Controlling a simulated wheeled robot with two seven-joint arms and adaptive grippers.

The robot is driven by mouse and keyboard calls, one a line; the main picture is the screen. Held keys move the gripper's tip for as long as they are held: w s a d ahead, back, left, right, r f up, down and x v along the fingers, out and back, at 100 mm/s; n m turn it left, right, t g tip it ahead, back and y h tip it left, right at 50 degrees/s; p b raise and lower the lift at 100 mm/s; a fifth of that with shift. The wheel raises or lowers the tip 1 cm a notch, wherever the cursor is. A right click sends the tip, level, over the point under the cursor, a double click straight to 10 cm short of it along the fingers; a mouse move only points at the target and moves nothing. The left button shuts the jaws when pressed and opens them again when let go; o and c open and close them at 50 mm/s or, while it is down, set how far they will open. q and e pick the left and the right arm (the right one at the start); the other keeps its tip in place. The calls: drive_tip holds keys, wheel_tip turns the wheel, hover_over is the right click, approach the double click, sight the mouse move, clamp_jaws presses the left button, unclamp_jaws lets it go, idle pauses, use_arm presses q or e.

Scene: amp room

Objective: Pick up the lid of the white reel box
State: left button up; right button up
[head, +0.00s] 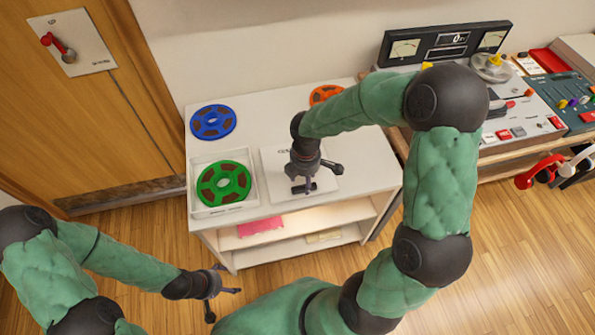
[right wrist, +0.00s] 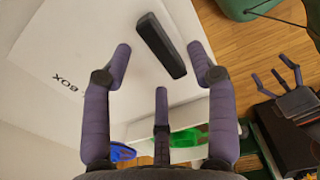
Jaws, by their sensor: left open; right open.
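The white lid (head: 273,163) lies flat on the white cabinet top, just right of the open white reel box (head: 197,205), which holds a green reel (head: 223,184). In the right wrist view the lid (right wrist: 85,40) shows part of its lettering and a dark bar handle (right wrist: 160,45). My right gripper (head: 315,172) is open over the lid. Its fingers (right wrist: 158,60) appear on either side of the handle and do not clasp it; the exact height is hard to tell. My left gripper (head: 224,288) is open and empty, low in front of the cabinet.
A blue reel (head: 213,122) lies behind the box, and an orange reel (head: 325,94) lies at the back, partly hidden by my right arm. A mixing console (head: 505,115) stands at the right. A wooden door (head: 85,120) is at the left. Floor is free in front.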

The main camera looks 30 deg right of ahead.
sight(304, 185)
wheel_tip(304, 185, down, 4)
drive_tip(key=shift+r+b, duration=0.15)
drive_tip(key=shift+b, duration=0.7)
drive_tip(key=shift+c, duration=0.3)
clamp_jaws()
drive_tip(key=shift+r, duration=0.1)
